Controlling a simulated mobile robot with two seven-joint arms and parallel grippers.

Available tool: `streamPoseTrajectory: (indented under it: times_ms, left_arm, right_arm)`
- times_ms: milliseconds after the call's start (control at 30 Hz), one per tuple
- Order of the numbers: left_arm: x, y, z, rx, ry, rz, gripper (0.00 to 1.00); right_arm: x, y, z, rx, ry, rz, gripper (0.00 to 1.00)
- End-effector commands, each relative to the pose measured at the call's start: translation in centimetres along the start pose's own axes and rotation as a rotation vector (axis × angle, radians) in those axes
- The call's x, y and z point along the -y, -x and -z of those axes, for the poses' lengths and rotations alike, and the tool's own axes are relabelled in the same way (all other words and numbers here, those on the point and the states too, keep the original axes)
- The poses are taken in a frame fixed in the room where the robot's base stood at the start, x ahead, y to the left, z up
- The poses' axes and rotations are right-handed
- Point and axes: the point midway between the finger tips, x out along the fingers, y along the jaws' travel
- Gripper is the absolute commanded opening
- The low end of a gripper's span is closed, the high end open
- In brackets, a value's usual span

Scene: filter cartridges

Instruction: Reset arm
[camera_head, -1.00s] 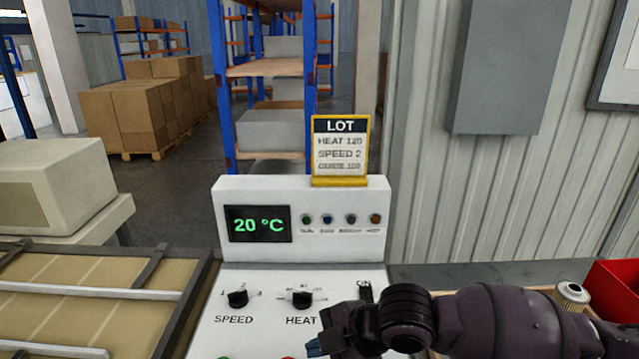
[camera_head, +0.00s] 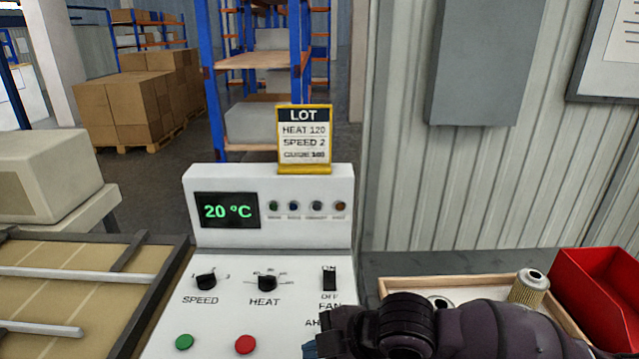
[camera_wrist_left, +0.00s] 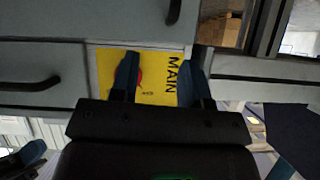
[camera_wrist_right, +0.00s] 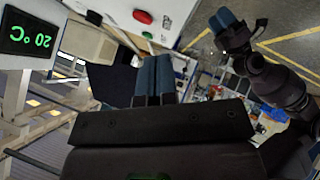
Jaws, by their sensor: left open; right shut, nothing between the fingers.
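My right gripper (camera_head: 310,349) is low in the head view, at the front right of the white control panel (camera_head: 270,222). In the right wrist view its blue fingers (camera_wrist_right: 153,80) are together with nothing between them. My left gripper (camera_wrist_left: 157,82) shows in the left wrist view with its fingers apart and empty, in front of a yellow plate (camera_wrist_left: 150,93) marked MAIN. A red part (camera_wrist_left: 139,76) on that plate is partly hidden by a finger. My left arm (camera_wrist_right: 262,70) also shows at the upper right of the right wrist view.
The panel has a SPEED knob (camera_head: 205,281), a HEAT knob (camera_head: 267,284), a fan switch (camera_head: 329,279), a green button (camera_head: 184,342) and a red button (camera_head: 245,344). A filter cartridge (camera_head: 527,289) stands in a wooden tray beside a red bin (camera_head: 600,290).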

Motion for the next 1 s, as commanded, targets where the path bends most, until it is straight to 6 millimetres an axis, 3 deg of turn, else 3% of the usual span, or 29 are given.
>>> streamPoseTrajectory:
  times_ms: [233,467,767,1000]
  left_arm:
    - [0.2,0.1,-0.2,0.003,-0.004,0.002,0.43]
    - [0.1,0.2,-0.5,0.009,-0.001,0.002,0.43]
    - [0.0,0.2,-0.5,0.010,0.002,0.002,0.43]
    - [0.0,0.2,-0.4,0.008,0.002,0.001,0.43]
  right_arm:
    - [1.9,0.2,0.0,0.003,-0.176,-0.066,0.00]
    - [3.7,1.6,-2.1,0.057,-0.438,-0.169,0.00]
    - [7.8,5.0,-7.8,0.215,-0.848,-0.314,0.00]
    - [14.1,9.2,-13.3,0.418,-1.204,-0.426,0.00]
